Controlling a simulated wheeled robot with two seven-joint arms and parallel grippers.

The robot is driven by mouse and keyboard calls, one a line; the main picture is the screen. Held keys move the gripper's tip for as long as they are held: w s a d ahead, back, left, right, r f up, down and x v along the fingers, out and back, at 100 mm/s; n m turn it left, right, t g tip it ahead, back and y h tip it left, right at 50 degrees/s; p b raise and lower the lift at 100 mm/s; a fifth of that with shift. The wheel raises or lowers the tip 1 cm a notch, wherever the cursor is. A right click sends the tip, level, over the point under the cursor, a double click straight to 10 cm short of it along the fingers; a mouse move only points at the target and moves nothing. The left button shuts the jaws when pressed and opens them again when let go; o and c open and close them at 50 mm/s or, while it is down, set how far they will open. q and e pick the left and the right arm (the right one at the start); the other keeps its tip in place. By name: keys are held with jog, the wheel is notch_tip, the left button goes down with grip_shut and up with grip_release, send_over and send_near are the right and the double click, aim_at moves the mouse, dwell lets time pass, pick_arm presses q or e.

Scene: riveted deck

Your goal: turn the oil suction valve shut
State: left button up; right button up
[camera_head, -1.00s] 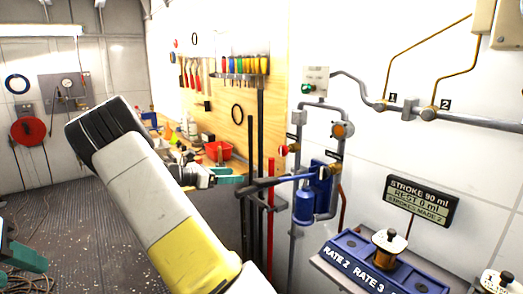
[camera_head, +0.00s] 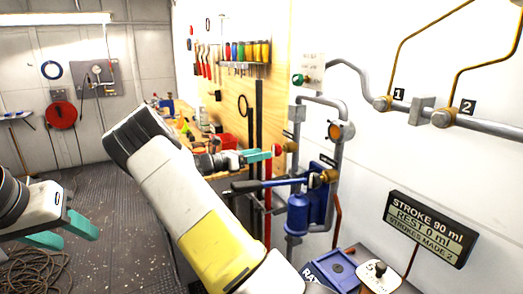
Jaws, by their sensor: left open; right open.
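Two small valves sit on the grey wall pipes beside the blue pump (camera_head: 298,214). One is a brass valve with a red-and-white handle (camera_head: 278,150), upper left; the other is a brass valve (camera_head: 322,178), lower right. Their small labels are unreadable, so I cannot tell which is the oil suction valve. My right gripper (camera_head: 268,154) is open, with its teal fingers pointing right at the upper handle. The fingertips are very close to it; I cannot tell whether they touch. My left gripper (camera_head: 80,239) is open and empty at the lower left, far from the valves.
The pump's dark lever (camera_head: 265,184) sticks out left, just below my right gripper. An orange-faced fitting (camera_head: 341,131) is on the pipe above. A display (camera_head: 430,226) reads "STROKE 90 ml, REST 0 ml, STROKES MADE 2". A hose coil (camera_head: 35,272) lies on the deck.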

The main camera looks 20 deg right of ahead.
aim_at(273, 151)
jog(key=d, duration=0.7)
jog(key=shift+w, duration=0.25)
jog(key=c, duration=1.4)
